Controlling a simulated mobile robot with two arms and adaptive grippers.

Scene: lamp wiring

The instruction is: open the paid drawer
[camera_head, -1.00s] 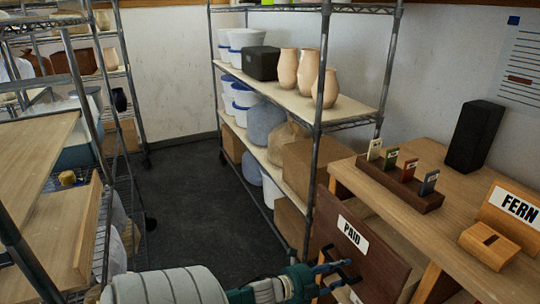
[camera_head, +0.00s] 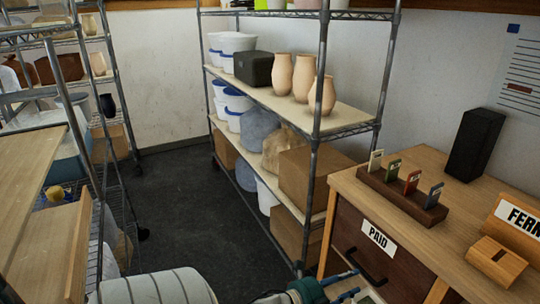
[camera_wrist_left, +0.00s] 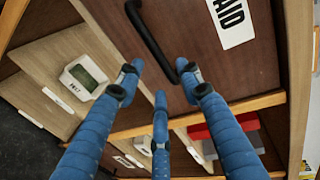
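The paid drawer (camera_head: 347,228) is a dark brown front in the light wood desk, with a white PAID label (camera_head: 379,238) and a black bar handle (camera_head: 365,267). Its front now sits back under the desk top and looks shut. My left gripper (camera_head: 345,286) is low in front of it, partly cut off by the frame edge. In the left wrist view the blue fingers (camera_wrist_left: 160,72) are spread, with the lower end of the handle (camera_wrist_left: 150,38) near the gap between their tips. I cannot tell whether they touch it. My right gripper is not in view.
On the desk (camera_head: 440,235) stand a rack of coloured tags (camera_head: 402,195), a black block (camera_head: 474,145) and a FERN stand (camera_head: 515,215). A wire shelf (camera_head: 314,150) with vases and tubs stands close on the left. The floor (camera_head: 190,200) between shelves is clear.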

